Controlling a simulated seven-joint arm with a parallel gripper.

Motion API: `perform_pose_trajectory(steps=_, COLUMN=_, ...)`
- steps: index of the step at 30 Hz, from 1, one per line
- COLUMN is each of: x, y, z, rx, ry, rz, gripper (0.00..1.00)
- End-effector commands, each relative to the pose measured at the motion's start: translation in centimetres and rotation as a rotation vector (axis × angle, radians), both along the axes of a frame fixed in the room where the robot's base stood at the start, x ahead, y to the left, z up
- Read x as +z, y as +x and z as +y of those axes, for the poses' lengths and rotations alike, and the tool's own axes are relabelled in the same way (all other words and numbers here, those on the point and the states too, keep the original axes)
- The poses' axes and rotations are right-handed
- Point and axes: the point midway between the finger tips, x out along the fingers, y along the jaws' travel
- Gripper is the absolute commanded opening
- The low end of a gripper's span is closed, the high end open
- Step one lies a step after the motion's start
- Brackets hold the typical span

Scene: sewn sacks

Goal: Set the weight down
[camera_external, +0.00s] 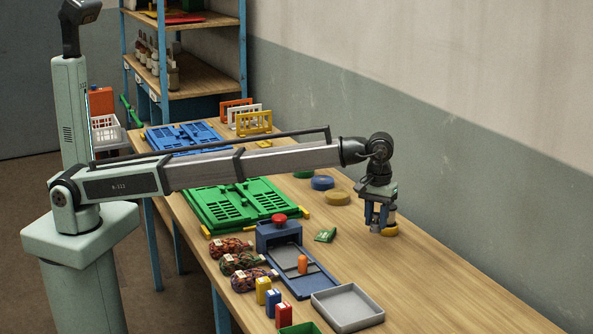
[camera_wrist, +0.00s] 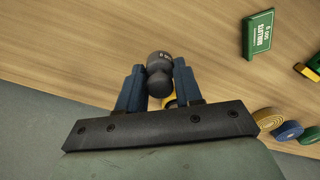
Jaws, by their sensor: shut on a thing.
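The weight (camera_wrist: 159,72) is a dark, knob-topped piece with small pale marking, seen from above in the wrist view. My gripper (camera_wrist: 158,84) is shut on it, with one blue finger on each side. In the external view my gripper (camera_external: 380,217) points down low over the right side of the wooden table, and the weight is mostly hidden there. I cannot tell whether its base touches the table. A yellow round thing (camera_external: 391,230) lies right beside or behind the fingers; a bit of it shows in the wrist view (camera_wrist: 169,102).
A grey tray (camera_external: 348,306) stands nearer the front. The wall runs close along the right. Bare table (camera_external: 440,285) lies in front of my gripper.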

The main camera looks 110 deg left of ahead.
Motion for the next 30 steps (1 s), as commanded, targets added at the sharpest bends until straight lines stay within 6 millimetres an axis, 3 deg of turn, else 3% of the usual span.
perform_pose_trajectory(steps=3, x=-1.9, y=-0.1, z=0.0, rx=0.001, ry=0.0, rz=0.001, gripper=0.0)
perform_pose_trajectory(steps=16, x=-6.1, y=-0.1, z=0.0, rx=0.001, ry=0.0, rz=0.001, gripper=0.0)
perform_pose_trajectory(steps=29, x=-6.7, y=0.0, z=0.0, rx=0.002, ry=0.0, rz=0.0, gripper=0.0)
perform_pose_trajectory(steps=30, x=-6.7, y=0.0, z=0.0, rx=0.002, ry=0.0, rz=0.0, gripper=0.36)
